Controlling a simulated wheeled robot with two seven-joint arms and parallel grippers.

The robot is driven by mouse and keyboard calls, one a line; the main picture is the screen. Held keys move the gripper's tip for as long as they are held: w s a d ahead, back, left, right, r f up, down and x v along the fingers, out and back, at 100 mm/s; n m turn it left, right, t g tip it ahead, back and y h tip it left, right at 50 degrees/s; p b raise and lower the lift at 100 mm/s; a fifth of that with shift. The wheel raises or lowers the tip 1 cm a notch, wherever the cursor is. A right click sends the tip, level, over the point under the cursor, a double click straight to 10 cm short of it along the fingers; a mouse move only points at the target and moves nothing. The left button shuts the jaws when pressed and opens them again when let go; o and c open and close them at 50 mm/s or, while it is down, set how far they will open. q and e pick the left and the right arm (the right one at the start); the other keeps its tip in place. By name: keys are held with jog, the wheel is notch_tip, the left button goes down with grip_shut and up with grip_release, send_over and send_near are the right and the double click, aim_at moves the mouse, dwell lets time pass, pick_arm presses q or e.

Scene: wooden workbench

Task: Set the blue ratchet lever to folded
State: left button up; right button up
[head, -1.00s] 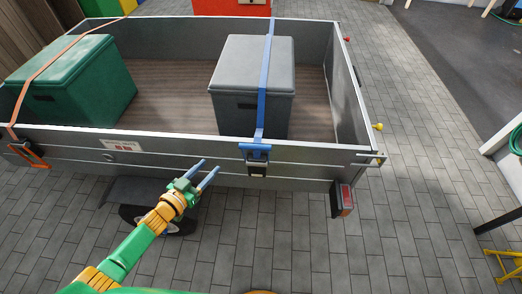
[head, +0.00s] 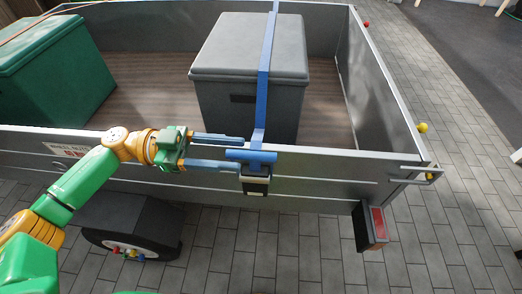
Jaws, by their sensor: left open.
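The blue ratchet lever (head: 262,157) is on the outer face of the trailer's near side wall, at the lower end of the blue strap (head: 265,75). A dark buckle part (head: 256,184) hangs just below it. I cannot tell the lever's exact angle. My left gripper (head: 242,152) comes in from the left, its two blue fingers open, one above the other. Their tips are at the lever's left end; I cannot tell whether they touch it. My right gripper is not in view.
The blue strap runs over a grey box (head: 247,60) in the trailer. A green box (head: 50,70) stands at the left. The near side wall (head: 330,165) lies right beside my gripper. A wheel under a dark fender (head: 130,215) is below my arm. Paving at the lower right is clear.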

aim_at(272, 157)
pick_arm(q)
jog(key=d, duration=0.5)
jog(key=shift+s+d+r+p, duration=0.15)
jog(key=shift+s+r+p, duration=0.1)
jog(key=shift+p, duration=0.05)
jog(key=shift+w+d+f, duration=0.1)
jog(key=shift+d, duration=0.35)
jog(key=c, duration=0.7)
grip_shut()
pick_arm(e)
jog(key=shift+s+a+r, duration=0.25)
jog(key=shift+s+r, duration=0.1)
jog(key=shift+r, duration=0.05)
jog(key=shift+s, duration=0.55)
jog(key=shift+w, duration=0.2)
